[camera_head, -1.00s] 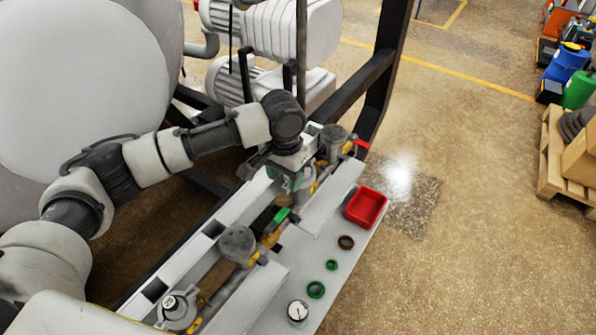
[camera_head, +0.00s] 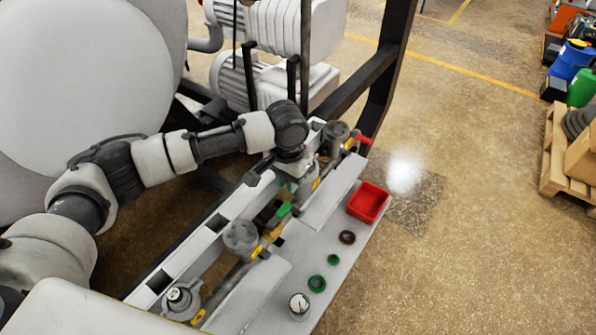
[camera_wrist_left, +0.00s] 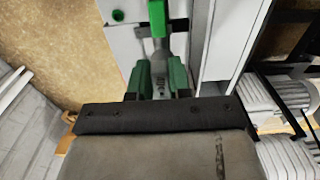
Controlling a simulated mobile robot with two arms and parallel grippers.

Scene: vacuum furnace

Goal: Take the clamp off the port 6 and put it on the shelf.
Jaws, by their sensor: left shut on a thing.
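My left gripper (camera_head: 300,192) reaches down over the pipe line, between the far grey valve and the middle one. In the left wrist view, its green fingers (camera_wrist_left: 160,82) are shut on a small grey metal piece, which I take for the clamp (camera_wrist_left: 160,86). The clamp is mostly hidden by the arm in the head view. I cannot tell whether it still touches the port, and no port number 6 is readable. The shelf (camera_head: 333,246) is the pale ledge to the right of the pipes. My right gripper is not in view.
On the shelf are a red tray (camera_head: 369,202), a brown ring (camera_head: 347,237), green rings (camera_head: 317,283) and a round gauge (camera_head: 299,304). A black frame post (camera_head: 392,70) rises behind. Bare shelf lies between rings and tray.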

